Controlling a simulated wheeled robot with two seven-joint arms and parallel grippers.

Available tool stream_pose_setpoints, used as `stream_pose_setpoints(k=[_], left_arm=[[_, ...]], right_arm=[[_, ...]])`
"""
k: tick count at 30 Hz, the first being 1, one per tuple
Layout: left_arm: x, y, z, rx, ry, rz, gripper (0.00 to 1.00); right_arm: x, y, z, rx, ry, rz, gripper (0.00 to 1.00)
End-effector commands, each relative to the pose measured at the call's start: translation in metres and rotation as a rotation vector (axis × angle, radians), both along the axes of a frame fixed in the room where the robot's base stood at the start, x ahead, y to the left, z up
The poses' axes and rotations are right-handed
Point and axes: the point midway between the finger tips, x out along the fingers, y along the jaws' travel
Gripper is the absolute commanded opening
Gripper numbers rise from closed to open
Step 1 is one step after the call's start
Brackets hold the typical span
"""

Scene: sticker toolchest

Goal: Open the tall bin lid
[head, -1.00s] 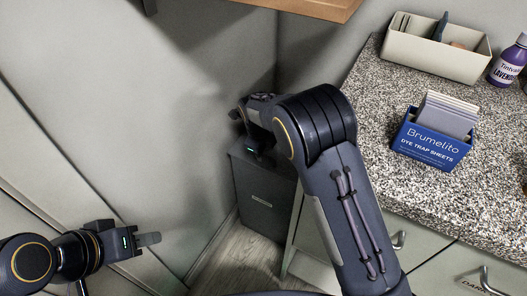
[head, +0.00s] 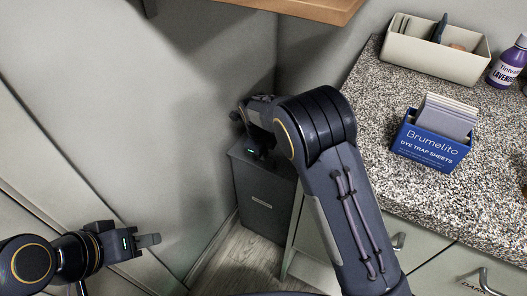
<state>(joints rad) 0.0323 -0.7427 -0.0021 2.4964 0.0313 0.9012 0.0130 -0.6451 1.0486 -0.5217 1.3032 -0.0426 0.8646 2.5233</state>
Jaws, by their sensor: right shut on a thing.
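The tall bin (head: 262,200) is a dark grey box standing in the corner, with its dark lid (head: 240,152) lying flat on top. My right gripper (head: 256,152) is over the lid at the top of the bin, its fingers mostly hidden by my own wrist and forearm. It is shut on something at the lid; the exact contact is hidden. My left gripper (head: 150,240) is at lower left, away from the bin, in front of the pale wall. Its fingers show edge-on, and no thing is seen in them.
A speckled counter (head: 400,190) with drawers stands right of the bin. On it are a blue box of dye trap sheets (head: 430,148), a beige caddy (head: 436,52) and a purple bottle (head: 508,62). A wooden shelf (head: 305,8) hangs above. The floor (head: 245,262) before the bin is clear.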

Motion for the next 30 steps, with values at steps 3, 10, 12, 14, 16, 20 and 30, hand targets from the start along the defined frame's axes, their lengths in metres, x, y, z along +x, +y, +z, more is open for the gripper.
stream_pose_setpoints(k=[3,10,12,14,16,20,30], left_arm=[[0.000,0.000,0.017,0.000,0.000,0.000,0.36],[0.000,0.000,0.068,0.000,0.000,0.000,0.36],[0.000,0.000,0.087,0.000,0.000,0.000,0.36],[0.000,0.000,0.103,0.000,0.000,0.000,0.36],[0.000,0.000,0.121,0.000,-0.001,0.000,0.36],[0.000,0.000,0.146,0.000,0.000,0.000,0.36],[0.000,0.000,0.182,0.000,0.000,0.000,0.36]], right_arm=[[0.003,-0.002,0.016,0.017,0.023,-0.001,0.00],[0.014,-0.010,0.061,0.086,0.124,-0.005,0.00],[0.019,-0.013,0.077,0.114,0.166,-0.004,0.00],[0.025,-0.017,0.090,0.139,0.203,-0.004,0.00],[0.031,-0.022,0.104,0.168,0.246,-0.004,0.00],[0.043,-0.029,0.126,0.206,0.307,0.000,0.00],[0.072,-0.049,0.159,0.200,0.298,-0.001,0.00]])
